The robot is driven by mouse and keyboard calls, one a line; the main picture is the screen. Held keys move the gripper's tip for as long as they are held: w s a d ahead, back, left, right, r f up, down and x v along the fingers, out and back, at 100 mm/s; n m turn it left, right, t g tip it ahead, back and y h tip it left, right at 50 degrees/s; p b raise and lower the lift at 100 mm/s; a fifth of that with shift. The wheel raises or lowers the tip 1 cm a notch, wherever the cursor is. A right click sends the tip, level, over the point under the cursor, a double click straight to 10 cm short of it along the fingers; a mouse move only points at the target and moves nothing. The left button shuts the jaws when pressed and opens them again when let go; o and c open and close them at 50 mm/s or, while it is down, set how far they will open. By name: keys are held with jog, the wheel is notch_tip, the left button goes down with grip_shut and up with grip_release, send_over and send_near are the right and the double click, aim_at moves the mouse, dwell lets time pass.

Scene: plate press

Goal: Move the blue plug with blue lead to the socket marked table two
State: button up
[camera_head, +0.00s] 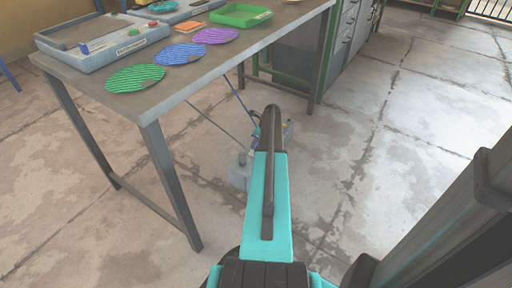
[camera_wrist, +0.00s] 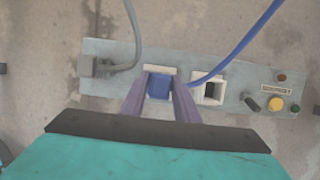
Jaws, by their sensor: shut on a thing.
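The blue plug (camera_wrist: 159,88) is between the purple-grey fingers of my gripper (camera_wrist: 160,93), which are shut on it. It is at the left white socket of a grey socket strip (camera_wrist: 120,50). I cannot tell whether it is seated or just above. Its blue lead (camera_wrist: 240,42) curves up and right. The right white socket (camera_wrist: 209,90) is empty, with a dark opening. A small label (camera_wrist: 275,89) at the strip's right end is unclear; no "table two" mark can be read. In the head view, my arm hides most of the strip (camera_head: 239,172).
A grey lead (camera_wrist: 133,30) enters the strip's left end. Buttons, one yellow (camera_wrist: 276,103), sit at its right end. The metal table (camera_head: 160,108) stands to the left, bearing coloured discs, a green tray (camera_head: 240,15) and a grey machine (camera_head: 105,45). Floor at right is open.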

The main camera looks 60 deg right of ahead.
jog(key=shift+c, duration=1.3)
jog(key=shift+r+p, duration=2.5)
jog(key=shift+r, duration=0.2)
jog(key=shift+r, duration=0.35)
jog(key=shift+r+p, duration=0.2)
jog(key=shift+p, duration=0.25)
